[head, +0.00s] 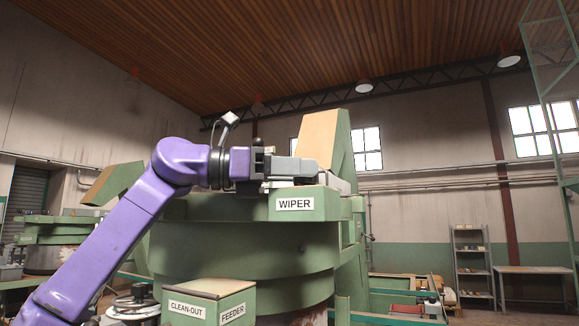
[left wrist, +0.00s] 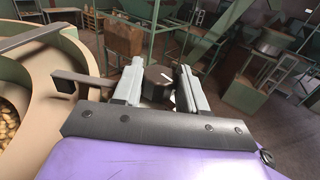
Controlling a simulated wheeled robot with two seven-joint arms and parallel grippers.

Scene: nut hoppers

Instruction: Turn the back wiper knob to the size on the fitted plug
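The green hopper machine (head: 240,240) carries a box with the "WIPER" label (head: 295,204) at its upper front. No knob marking or size can be read. I cannot make out the fitted plug. My right gripper is not in view.
The hopper bowl's tan rim (left wrist: 75,70) runs along the left of the wrist view, with nuts (left wrist: 8,125) inside. A box labelled "CLEAN-OUT" and "FEEDER" (head: 210,290) sits low in front. A shelf (head: 472,255) and table (head: 535,270) stand far right.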

